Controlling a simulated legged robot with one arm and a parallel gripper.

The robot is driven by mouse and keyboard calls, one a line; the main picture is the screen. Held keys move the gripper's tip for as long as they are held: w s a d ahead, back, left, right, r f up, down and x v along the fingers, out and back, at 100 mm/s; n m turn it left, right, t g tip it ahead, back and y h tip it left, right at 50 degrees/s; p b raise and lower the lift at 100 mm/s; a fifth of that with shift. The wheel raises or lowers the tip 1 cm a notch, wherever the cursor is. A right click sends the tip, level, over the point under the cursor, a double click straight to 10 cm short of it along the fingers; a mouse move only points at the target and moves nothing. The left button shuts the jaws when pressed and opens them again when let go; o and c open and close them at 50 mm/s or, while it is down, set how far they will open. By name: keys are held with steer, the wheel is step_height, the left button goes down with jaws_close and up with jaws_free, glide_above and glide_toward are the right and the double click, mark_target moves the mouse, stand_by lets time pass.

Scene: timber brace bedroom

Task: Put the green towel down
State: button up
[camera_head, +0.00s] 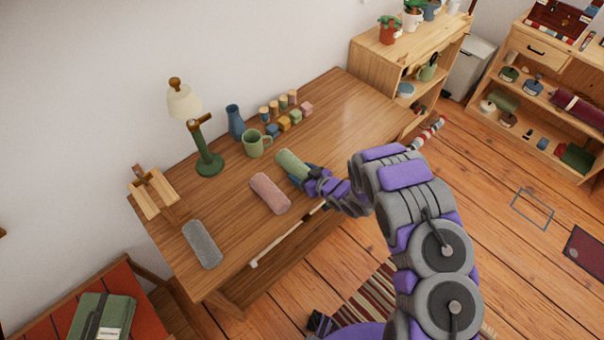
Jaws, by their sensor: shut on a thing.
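The green towel (291,163) is a rolled, soft green cylinder over the wooden desk (345,105). My gripper (306,179) is shut on its lower right end. I cannot tell whether the towel touches the desk top or hangs just above it. A pink rolled towel (269,193) lies on the desk to the left of the green one, and a grey rolled towel (202,244) lies further left near the front edge. My gripper's fingertips are partly hidden by the towel and wrist.
A green mug (255,143), blue vase (235,122), lamp (208,160) and several small coloured blocks (284,124) stand behind the towel. A wooden holder (153,195) stands at the left. The desk's right part is clear. A low shelf (410,55) adjoins the desk.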

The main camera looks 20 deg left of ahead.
steer(key=o, duration=1.1)
steer(key=shift+a, duration=0.1)
steer(key=p+v, duration=0.2)
steer(key=v, duration=1)
steer(key=shift+r, duration=0.1)
